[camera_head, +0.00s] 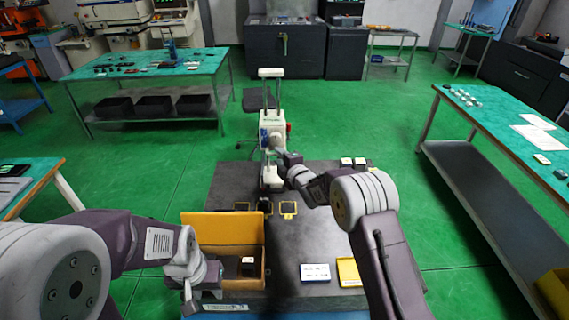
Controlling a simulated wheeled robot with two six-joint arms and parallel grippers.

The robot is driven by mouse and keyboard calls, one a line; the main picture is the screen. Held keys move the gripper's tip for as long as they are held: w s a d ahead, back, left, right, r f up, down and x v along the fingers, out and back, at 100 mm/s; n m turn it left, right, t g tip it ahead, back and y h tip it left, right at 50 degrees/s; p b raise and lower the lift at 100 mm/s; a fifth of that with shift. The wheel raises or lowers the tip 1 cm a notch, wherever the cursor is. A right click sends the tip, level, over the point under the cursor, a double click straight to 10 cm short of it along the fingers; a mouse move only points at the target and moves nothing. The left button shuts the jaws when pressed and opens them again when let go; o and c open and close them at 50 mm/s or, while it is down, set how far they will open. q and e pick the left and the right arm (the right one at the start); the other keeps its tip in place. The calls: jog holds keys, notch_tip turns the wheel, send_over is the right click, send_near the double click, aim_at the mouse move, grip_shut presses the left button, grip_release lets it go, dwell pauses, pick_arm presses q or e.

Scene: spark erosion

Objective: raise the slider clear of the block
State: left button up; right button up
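A small white spark erosion machine (270,95) stands at the far end of the dark worktable, with two upright columns and a white top bar. Its white slider head (272,122) sits on the columns, with a blue part (264,137) at its left and a red part at its right. A small dark block (265,205) seems to lie below it, near yellow-edged squares. My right gripper (280,151) is at the front of the slider head; contact and its fingers are unclear. My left gripper (188,296) is low beside the open yellow box; its fingers are too small to read.
The yellow box (222,228) stands at the left front of the worktable (310,240), with a dark item inside. A white-and-blue card (315,272) and a yellow one (348,272) lie at the front. Yellow-framed squares (288,209) lie mid-table. Green-topped side tables stand apart.

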jog(key=b+v, duration=0.2)
jog(key=v, duration=0.5)
jog(key=shift+s, duration=0.3)
jog(key=shift+d, duration=0.15)
